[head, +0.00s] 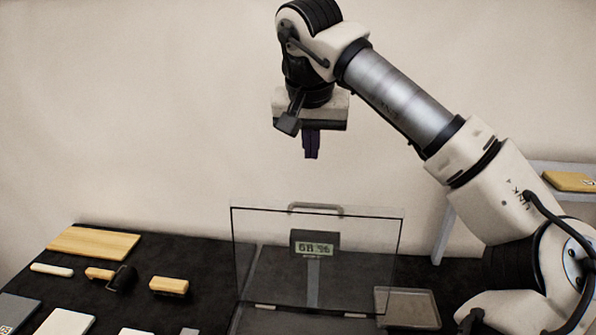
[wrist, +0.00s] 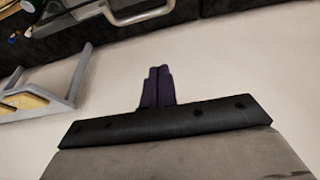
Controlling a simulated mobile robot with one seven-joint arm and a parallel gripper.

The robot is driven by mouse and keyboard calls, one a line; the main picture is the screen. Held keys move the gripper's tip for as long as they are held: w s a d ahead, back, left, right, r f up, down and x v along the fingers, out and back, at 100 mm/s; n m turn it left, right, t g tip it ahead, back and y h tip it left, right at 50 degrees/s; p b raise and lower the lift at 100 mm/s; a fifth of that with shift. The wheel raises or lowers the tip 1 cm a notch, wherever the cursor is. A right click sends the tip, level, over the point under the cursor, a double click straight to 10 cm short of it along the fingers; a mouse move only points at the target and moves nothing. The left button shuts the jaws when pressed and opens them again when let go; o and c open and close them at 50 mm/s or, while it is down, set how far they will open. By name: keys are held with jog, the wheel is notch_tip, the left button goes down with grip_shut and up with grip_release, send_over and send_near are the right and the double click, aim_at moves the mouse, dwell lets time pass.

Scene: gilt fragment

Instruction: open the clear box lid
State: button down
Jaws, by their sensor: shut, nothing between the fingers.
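The clear box lid (head: 345,285) is a dark-edged transparent pane standing raised, roughly upright, in the head view. Two pale hinge-like pieces show along its lower edge, and a grey handle (head: 316,207) is at its top edge. A grey bar that looks like this handle shows at the top of the wrist view (wrist: 138,14). The clear box (head: 262,322) below the lid is mostly cut off by the picture's bottom edge. My gripper (head: 311,156) is shut and empty, pointing down above the handle and clear of it. Its dark fingers are together in the wrist view (wrist: 157,72).
A display reading about 68 % (head: 312,248) shows through the lid. A shallow tray (head: 407,308) is to its right. A wooden board (head: 93,243), a roller (head: 120,278) and a brush-like block (head: 169,286) lie left. A grey stand (head: 446,228) is at right.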

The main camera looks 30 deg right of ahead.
jog(key=f+b, duration=0.2)
jog(key=f, duration=0.2)
jog(key=f+b, duration=0.2)
jog(key=f, duration=0.3)
jog(key=shift+s+a, duration=0.1)
jog(key=shift+s, duration=0.1)
jog(key=shift+s+a, duration=0.1)
jog(key=shift+s+b, duration=0.1)
jog(key=shift+b, duration=0.4)
